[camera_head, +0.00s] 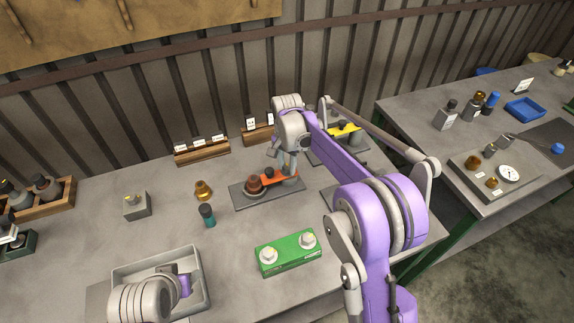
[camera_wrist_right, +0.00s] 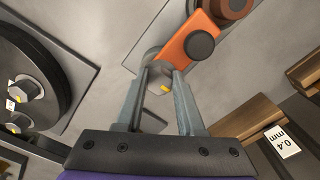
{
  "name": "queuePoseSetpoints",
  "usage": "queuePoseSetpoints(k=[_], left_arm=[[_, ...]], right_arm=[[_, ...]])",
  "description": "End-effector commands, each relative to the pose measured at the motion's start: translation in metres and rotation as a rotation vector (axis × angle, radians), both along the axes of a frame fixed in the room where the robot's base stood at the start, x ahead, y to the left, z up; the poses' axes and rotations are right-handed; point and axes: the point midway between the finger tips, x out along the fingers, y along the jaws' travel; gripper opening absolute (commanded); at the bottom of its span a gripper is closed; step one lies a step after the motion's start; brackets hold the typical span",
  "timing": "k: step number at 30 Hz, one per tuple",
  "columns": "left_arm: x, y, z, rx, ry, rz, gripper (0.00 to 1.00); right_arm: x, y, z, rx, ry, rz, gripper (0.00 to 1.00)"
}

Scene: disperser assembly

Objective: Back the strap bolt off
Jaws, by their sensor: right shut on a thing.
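The orange strap (camera_head: 280,176) lies on a dark grey base plate (camera_head: 240,197) near the middle of the bench. It also shows in the right wrist view (camera_wrist_right: 186,43), with a dark round knob (camera_wrist_right: 200,45) on it. My right gripper (camera_head: 290,172) comes down at the strap's right end. In the wrist view its fingers (camera_wrist_right: 164,78) are closed around the hex head of the strap bolt (camera_wrist_right: 161,77), which has a yellow mark. My left gripper (camera_head: 182,287) is low at the left, over a grey tray; its fingertips do not show clearly.
A reddish-brown round part (camera_head: 254,183) sits at the strap's left end. A green block (camera_head: 289,262) with two bolts is in front. A brass part (camera_head: 203,190), a dark teal bottle (camera_head: 208,216) and the grey tray (camera_head: 203,262) are to the left. Labelled wooden racks (camera_head: 202,152) stand behind.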

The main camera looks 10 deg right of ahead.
Motion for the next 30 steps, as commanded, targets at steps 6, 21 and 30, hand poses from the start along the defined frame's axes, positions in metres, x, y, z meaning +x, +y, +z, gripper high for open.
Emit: queuePoseSetpoints(k=[6, 21, 30], left_arm=[[0.000, 0.000, 0.000, 0.000, 0.000, 0.000, 0.50], [-0.003, 0.000, -0.007, 0.000, 0.006, 0.000, 0.50], [-0.007, 0.000, -0.016, 0.000, 0.013, 0.000, 0.50]], right_arm=[[0.000, 0.000, 0.000, 0.000, 0.000, 0.000, 0.00], [-0.001, -0.001, -0.001, 0.001, 0.001, 0.176, 0.00], [-0.002, -0.003, -0.001, 0.001, -0.001, 0.450, 0.00]])
